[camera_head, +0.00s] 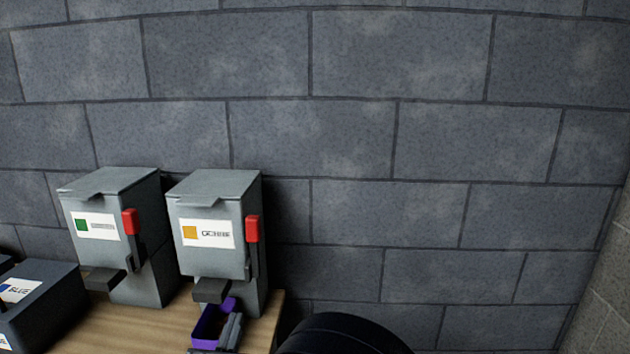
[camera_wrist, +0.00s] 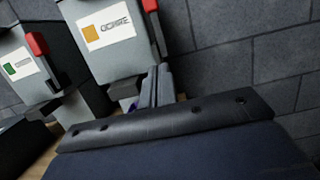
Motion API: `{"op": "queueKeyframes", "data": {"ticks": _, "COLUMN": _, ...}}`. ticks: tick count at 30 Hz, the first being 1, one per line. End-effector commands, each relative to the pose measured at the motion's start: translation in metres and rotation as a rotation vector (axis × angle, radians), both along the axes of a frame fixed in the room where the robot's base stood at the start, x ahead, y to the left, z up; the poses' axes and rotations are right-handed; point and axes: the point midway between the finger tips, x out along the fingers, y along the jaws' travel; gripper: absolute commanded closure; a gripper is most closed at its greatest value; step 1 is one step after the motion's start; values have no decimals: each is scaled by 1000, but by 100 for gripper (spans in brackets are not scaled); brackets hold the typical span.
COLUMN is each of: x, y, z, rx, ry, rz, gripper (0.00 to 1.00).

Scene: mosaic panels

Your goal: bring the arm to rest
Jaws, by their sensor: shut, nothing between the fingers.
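My gripper (camera_head: 232,330) is at the bottom of the head view, in front of the ochre dispenser (camera_head: 215,235) and at the right side of a small purple tray (camera_head: 203,325). I cannot tell whether it touches the tray. In the wrist view its fingers (camera_wrist: 157,85) are together with nothing between them, pointing toward the foot of the ochre dispenser (camera_wrist: 105,30). Most of my arm is out of view.
A grey dispenser with a green label (camera_head: 115,240) stands left of the ochre one. Both have red levers. A dark box labelled BLUE (camera_head: 45,300) is at far left. The wooden table (camera_head: 130,325) ends right of the ochre dispenser. A block wall (camera_head: 400,130) stands behind.

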Motion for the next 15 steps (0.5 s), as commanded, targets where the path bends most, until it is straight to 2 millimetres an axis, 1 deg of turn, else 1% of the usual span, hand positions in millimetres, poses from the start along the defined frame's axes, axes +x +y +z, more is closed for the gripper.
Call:
{"op": "queueKeyframes", "data": {"ticks": 1, "x": -10, "y": 3, "z": -2, "rx": 1, "ry": 0, "rz": 6, "gripper": 100}}
{"op": "queueKeyframes", "data": {"ticks": 6, "x": -34, "y": 4, "z": -6, "rx": 1, "ry": 0, "rz": 3, "gripper": 100}}
{"op": "queueKeyframes", "data": {"ticks": 9, "x": -43, "y": 4, "z": -7, "rx": 1, "ry": 1, "rz": 2, "gripper": 100}}
{"op": "queueKeyframes", "data": {"ticks": 15, "x": -51, "y": 4, "z": -8, "rx": 0, "ry": 0, "rz": 1, "gripper": 100}}
